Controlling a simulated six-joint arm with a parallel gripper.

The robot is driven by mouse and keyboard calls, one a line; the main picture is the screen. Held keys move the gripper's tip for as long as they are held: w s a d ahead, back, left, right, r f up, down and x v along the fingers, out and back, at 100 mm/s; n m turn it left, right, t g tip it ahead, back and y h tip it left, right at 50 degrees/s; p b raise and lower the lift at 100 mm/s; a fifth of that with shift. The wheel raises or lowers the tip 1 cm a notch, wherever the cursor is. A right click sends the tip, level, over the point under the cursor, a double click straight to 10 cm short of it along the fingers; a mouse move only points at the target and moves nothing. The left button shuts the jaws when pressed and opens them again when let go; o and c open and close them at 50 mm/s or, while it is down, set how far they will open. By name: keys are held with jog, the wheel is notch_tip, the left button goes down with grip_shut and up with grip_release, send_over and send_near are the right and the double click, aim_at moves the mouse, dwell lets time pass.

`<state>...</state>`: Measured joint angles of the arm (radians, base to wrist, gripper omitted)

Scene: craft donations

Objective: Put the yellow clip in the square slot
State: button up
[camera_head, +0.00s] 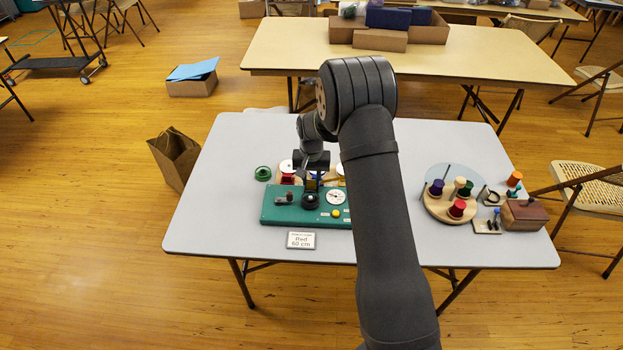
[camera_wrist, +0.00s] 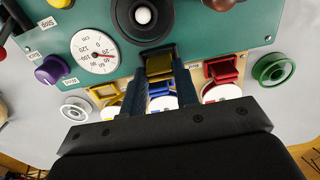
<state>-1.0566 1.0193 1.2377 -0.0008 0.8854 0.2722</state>
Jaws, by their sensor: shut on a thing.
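My gripper (camera_head: 312,176) is over the back edge of the green panel (camera_head: 278,215). In the wrist view, my gripper (camera_wrist: 160,72) is shut on a small dark-yellow piece, which looks like the yellow clip (camera_wrist: 159,66). The clip sits between the fingertips, beside the panel's edge and close to the black round fitting (camera_wrist: 143,16) with a white centre. Its far end is dark, and I cannot tell whether it touches the panel.
Yellow (camera_wrist: 104,93), blue (camera_wrist: 162,89) and red (camera_wrist: 222,69) holders with white discs stand behind the panel, close to the fingers. A green ring (camera_wrist: 273,69), a dial (camera_wrist: 95,52) and a purple knob (camera_wrist: 53,69) are nearby. A round spool board (camera_head: 437,208) stands right.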

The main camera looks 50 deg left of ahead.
aim_at(312, 181)
jog(key=shift+f, duration=0.25)
jog(key=o, duration=0.9)
jog(key=shift+f, duration=0.1)
jog(key=shift+o, duration=0.2)
notch_tip(312, 181, up, 12)
jog(key=shift+r, duration=0.2)
jog(key=shift+f, duration=0.1)
jog(key=shift+f, duration=4.3)
